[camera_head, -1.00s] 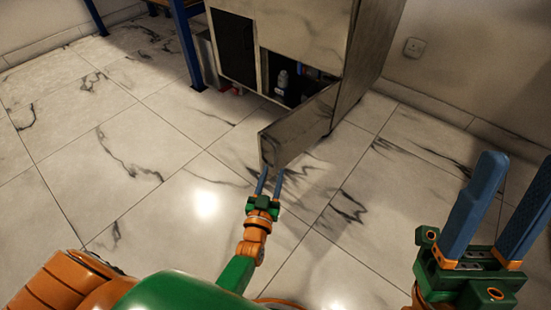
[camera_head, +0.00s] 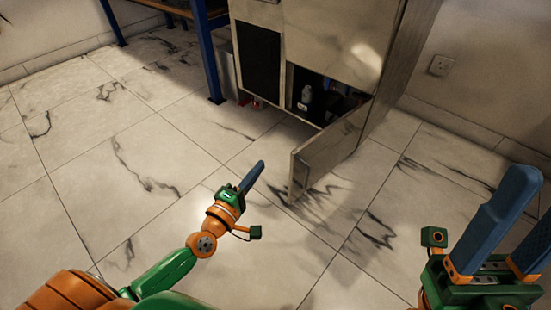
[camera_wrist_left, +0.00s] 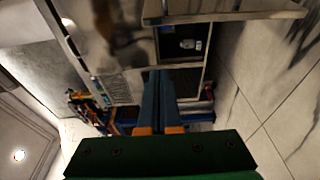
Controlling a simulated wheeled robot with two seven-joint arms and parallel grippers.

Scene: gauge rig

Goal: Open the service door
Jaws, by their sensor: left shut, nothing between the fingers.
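The service door (camera_head: 330,148) is a low panel at the bottom of the metal cabinet (camera_head: 335,40). It stands swung outward, leaving a dark opening (camera_head: 322,92) exposed. In the left wrist view the door (camera_wrist_left: 225,12) crosses the top. My left gripper (camera_head: 257,170) is shut and empty, to the left of the door's free edge with a gap of floor between them. Its blue fingers (camera_wrist_left: 162,88) are together in the wrist view. My right gripper (camera_head: 522,200) is at the right edge, its two blue fingers apart and nothing visible between them.
A grey bottle-like item (camera_head: 305,98) stands inside the opening. A dark panel (camera_head: 259,55) is left of it on the cabinet front. A blue-legged rack (camera_head: 203,45) stands left of the cabinet. The marble floor (camera_head: 90,150) is clear at left. A wall socket (camera_head: 441,65) is behind right.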

